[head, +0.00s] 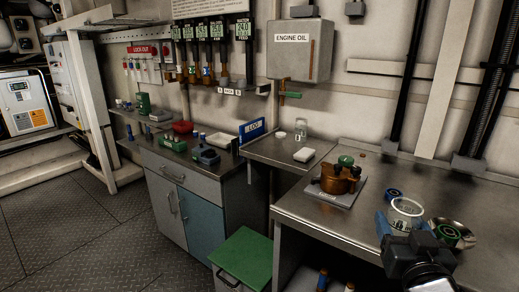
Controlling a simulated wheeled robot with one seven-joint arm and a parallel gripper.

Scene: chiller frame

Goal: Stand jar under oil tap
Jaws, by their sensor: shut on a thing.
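The oil tap (283,90), with a green handle (292,95), hangs below the left side of a grey wall box labelled ENGINE OIL (287,66). My gripper (404,222), at the lower right, is shut on a clear glass jar (407,207) with a pale rim. The jar looks upright over the right-hand bench, far from the tap; I cannot tell whether its base touches the bench. Another small clear glass vessel (301,129) stands on the lower counter, below and a little right of the tap.
A brown device on a plate (340,181) stands on the right bench (310,212). A green-topped box (246,255) stands on the floor.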

